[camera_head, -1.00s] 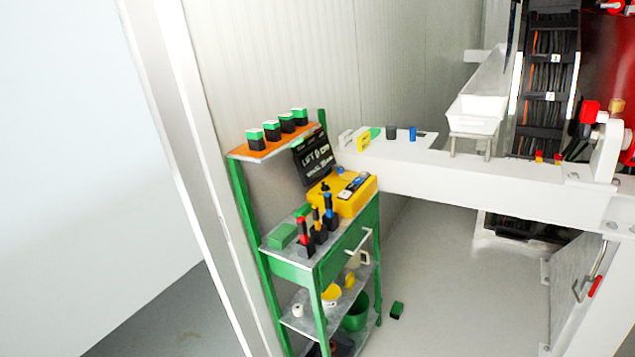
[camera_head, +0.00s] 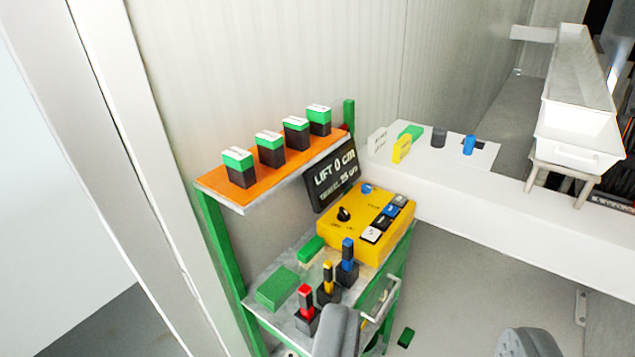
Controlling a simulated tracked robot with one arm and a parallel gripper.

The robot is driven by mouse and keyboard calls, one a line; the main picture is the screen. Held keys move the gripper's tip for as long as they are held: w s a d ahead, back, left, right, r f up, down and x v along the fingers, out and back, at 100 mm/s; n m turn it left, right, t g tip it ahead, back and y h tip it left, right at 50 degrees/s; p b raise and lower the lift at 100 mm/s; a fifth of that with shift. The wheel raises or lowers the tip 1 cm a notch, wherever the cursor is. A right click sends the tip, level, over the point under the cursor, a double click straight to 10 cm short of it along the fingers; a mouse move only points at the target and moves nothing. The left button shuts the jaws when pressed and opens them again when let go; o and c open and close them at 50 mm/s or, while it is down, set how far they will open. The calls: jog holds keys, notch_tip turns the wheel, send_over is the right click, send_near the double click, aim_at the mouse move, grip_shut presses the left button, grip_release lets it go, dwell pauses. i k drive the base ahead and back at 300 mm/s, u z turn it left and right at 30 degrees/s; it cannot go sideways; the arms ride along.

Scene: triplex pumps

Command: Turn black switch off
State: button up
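The black switch (camera_head: 344,214) is a small rotary knob on the top left of a yellow control box (camera_head: 361,252). Small marks lie beside it, too small to read, so I cannot tell its setting. The box also carries a blue knob and several black, white and blue buttons.
Red, yellow and blue levers (camera_head: 327,290) stand in front of the box, close to my left finger. A black display (camera_head: 331,174) stands behind it. Several green-topped blocks (camera_head: 270,148) sit on the orange shelf. A white beam (camera_head: 470,205) runs right; a white post is at left.

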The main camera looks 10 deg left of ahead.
aim_at(343, 216)
jog(key=z, duration=0.2)
jog(key=i, duration=1.3)
jog(key=z, duration=0.5)
